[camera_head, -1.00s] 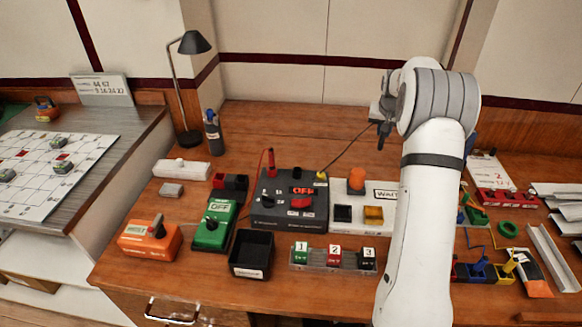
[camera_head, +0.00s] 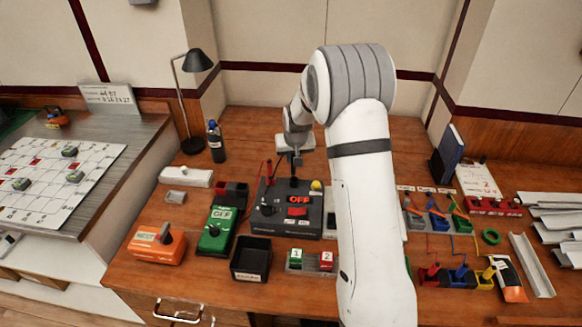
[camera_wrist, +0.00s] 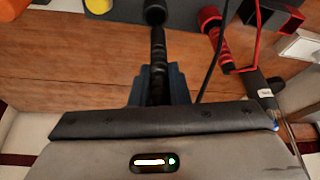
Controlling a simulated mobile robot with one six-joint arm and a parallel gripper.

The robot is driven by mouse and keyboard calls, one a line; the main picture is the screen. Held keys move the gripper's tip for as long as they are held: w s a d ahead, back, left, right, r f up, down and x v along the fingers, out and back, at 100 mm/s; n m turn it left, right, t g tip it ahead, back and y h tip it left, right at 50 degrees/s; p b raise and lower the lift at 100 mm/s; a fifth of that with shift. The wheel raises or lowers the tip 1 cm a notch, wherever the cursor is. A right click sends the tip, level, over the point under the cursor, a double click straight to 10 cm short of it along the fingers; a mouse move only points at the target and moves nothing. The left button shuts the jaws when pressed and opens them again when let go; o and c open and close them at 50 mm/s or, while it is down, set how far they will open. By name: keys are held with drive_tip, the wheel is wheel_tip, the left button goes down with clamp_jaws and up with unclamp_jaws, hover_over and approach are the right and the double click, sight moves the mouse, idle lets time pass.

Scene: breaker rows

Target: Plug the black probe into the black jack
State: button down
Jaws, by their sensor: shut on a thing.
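My gripper (camera_head: 294,158) is shut on the black probe (camera_head: 294,181) and holds it pointing down over the back of the dark grey meter box (camera_head: 282,230). In the wrist view the black probe (camera_wrist: 158,48) runs from between the jaws to a round black collar (camera_wrist: 155,12) at the box, which looks like the black jack. Its tip is hidden there, so I cannot tell whether it is seated or just touching. The red probe (camera_wrist: 212,28) stands beside it, also at the box's back edge in the head view (camera_head: 269,172).
A yellow knob (camera_head: 316,185) sits close beside the black probe on the box. A black cable (camera_wrist: 210,70) runs past the gripper. A green device (camera_head: 216,232), an orange device (camera_head: 155,246) and a black bin (camera_head: 251,262) stand nearby. The table behind the box is clear.

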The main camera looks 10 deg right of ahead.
sight(294, 173)
drive_tip(key=shift+s+f+p, duration=0.15)
drive_tip(key=shift+s+f, duration=0.05)
drive_tip(key=shift+f, duration=0.9)
drive_tip(key=shift+s+f+p, duration=0.15)
drive_tip(key=shift+f, duration=0.95)
drive_tip(key=c, duration=1.8)
unclamp_jaws()
drive_tip(key=shift+o, duration=1.3)
drive_tip(key=shift+w+d+f, duration=0.1)
drive_tip(key=shift+w+f, duration=0.05)
drive_tip(key=shift+o, duration=0.8)
drive_tip(key=shift+w+r, duration=0.1)
drive_tip(key=shift+r, duration=0.1)
